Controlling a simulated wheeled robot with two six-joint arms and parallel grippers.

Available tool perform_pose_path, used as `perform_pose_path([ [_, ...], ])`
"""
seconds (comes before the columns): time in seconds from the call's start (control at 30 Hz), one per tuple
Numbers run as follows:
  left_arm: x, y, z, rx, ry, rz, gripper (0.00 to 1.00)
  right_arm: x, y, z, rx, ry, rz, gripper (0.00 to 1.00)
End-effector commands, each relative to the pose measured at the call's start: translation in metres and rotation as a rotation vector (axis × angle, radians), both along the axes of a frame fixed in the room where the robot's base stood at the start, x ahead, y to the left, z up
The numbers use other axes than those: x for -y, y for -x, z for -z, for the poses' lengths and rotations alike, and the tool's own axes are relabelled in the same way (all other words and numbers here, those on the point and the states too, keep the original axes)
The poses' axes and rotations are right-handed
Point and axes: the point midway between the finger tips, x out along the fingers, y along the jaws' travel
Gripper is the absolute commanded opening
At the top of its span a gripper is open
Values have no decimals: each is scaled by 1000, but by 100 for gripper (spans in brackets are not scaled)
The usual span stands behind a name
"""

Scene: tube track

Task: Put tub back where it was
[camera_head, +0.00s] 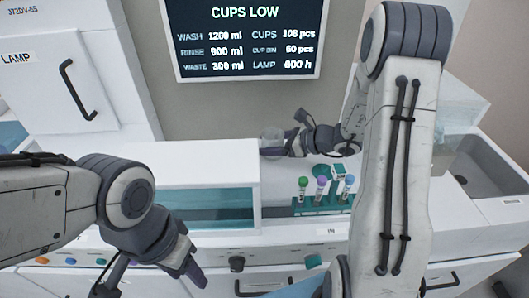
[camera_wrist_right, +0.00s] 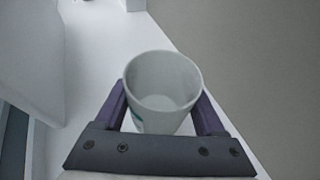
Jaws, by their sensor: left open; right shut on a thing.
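The tub is a small white, open-topped cup (camera_wrist_right: 163,92). It is upright between the two fingers of my right gripper (camera_wrist_right: 165,112), which is shut on it. I look down into the tub and see no contents. In the head view the tub (camera_head: 271,135) shows pale at the back of the white bench, left of the right gripper (camera_head: 277,146). I cannot tell whether it touches the surface below. My left gripper (camera_head: 153,280) is open and empty, low at the front left, in front of the bench and apart from the tub.
A clear-walled box (camera_head: 205,208) stands left of the tub. A teal rack (camera_head: 312,207) with several capped tubes stands in front of my right gripper. A sink (camera_head: 490,170) is at the right. A wall screen (camera_head: 245,45) reads "CUPS LOW". A cabinet marked LAMP (camera_head: 60,80) is at the left.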

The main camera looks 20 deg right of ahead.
Motion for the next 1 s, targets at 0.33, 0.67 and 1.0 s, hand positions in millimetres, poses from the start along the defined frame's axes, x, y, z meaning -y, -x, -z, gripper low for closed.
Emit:
perform_pose_path([
  [0.33, 0, 0, 1, 0, 0, 0, 50, -2, -1, 29, 0, 0, -3, 17],
  [0.67, 0, 0, 4, 0, 0, 0, 50, -2, -1, 32, 0, 0, -3, 95],
  [1.0, 0, 0, 0, 0, 0, 0, 50, -2, -1, 27, 0, 0, -3, 100],
])
